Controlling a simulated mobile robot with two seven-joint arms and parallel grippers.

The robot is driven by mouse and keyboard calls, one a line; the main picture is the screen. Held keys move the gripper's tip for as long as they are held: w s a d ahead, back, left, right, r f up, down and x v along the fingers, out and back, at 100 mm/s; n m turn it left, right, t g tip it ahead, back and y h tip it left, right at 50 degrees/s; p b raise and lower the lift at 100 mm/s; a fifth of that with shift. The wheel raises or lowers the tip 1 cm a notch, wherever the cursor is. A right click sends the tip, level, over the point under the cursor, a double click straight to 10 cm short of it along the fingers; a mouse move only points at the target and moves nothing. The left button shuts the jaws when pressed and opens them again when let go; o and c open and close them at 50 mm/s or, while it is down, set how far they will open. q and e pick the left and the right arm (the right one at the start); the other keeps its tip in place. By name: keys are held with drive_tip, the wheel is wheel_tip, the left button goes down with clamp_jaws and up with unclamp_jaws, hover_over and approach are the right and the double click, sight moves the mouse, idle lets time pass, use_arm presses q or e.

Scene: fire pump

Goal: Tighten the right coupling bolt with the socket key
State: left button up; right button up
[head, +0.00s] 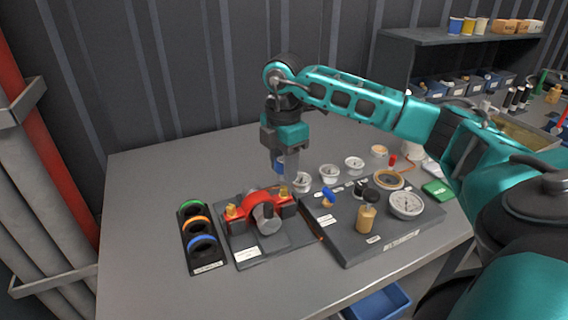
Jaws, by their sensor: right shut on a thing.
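The red coupling (263,202) sits on a dark base plate (268,240) near the middle of the table, around a grey metal body. A brass bolt (231,211) stands on its left side and the right coupling bolt (283,190) on its right side. My right gripper (285,177) points straight down, just above the right bolt. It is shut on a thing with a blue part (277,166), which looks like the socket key. The fingers hide most of it, and I cannot tell whether its lower end touches the bolt. My left gripper is not in view.
A rack with green, orange and blue rings (203,242) stands left of the coupling. A dark board (358,242) with gauges, a brass cylinder (366,218) and a blue-topped part (328,196) lies to the right. The table's left side is clear.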

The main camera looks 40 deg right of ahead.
drive_tip(key=n, duration=1)
drive_tip(key=shift+n, duration=0.4)
drive_tip(key=n, duration=0.4)
drive_tip(key=shift+n, duration=0.4)
drive_tip(key=n, duration=0.5)
drive_tip(key=m, duration=0.3)
drive_tip(key=shift+w+r+b, duration=0.1)
drive_tip(key=shift+r+b, duration=0.2)
drive_tip(key=shift+r, duration=0.05)
drive_tip(key=m, duration=0.4)
drive_tip(key=shift+r, duration=0.4)
drive_tip(key=shift+f+b, duration=1.5)
drive_tip(key=shift+b, duration=0.1)
drive_tip(key=shift+f, duration=0.4)
